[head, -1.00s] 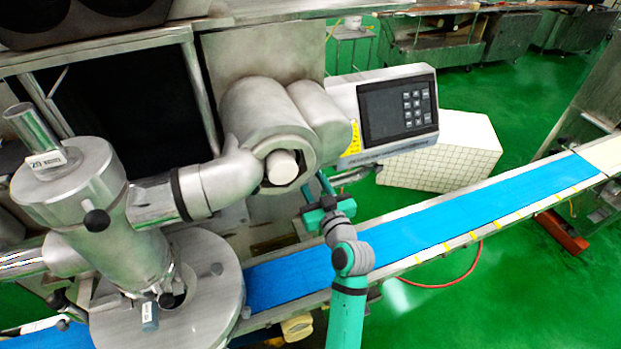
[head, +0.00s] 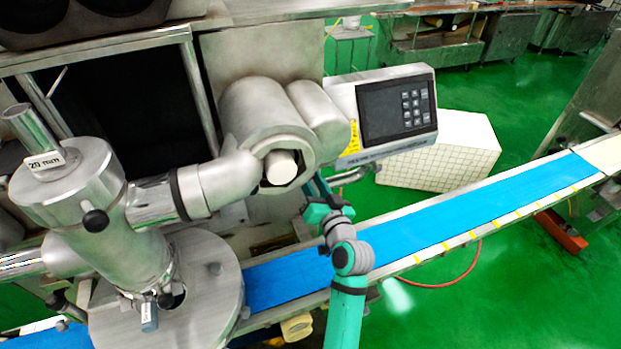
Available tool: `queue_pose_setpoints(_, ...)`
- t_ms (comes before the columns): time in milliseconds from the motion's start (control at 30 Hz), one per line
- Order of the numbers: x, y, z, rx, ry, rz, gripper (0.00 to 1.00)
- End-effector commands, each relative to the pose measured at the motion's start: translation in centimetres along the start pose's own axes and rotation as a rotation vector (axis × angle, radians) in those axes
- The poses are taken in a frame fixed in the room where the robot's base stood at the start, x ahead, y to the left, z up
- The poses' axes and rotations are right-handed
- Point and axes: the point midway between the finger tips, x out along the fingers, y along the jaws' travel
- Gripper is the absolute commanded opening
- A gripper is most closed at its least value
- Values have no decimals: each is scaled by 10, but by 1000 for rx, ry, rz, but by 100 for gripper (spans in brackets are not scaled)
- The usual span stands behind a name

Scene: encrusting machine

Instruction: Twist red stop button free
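No red stop button shows in the head view; it may be hidden behind the machine parts or my arm. The encrusting machine (head: 262,105) has a grey control panel (head: 395,108) with a dark screen and keypad. My teal gripper (head: 319,187) reaches up beside the machine's round metal housing, below and left of the panel. Its fingertips are small and partly covered by the housing and the wrist. I cannot tell whether they are open, shut or holding anything.
A blue conveyor belt (head: 480,212) runs under my arm from lower left to upper right. A large metal hopper column (head: 135,240) stands at the left. A white grid-patterned box (head: 440,150) is behind the belt. Green floor (head: 500,300) is open at the lower right.

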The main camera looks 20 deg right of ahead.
Motion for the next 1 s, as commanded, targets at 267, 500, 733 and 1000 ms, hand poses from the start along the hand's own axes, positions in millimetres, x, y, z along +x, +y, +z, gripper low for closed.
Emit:
queue_pose_setpoints(267,2,-2,1,4,-2,-4,8)
queue_pose_setpoints(500,1,-2,1,4,-2,-4,49)
queue_pose_setpoints(733,0,-1,0,3,-1,-2,49)
queue_pose_setpoints(1000,-27,0,1,3,0,2,49)
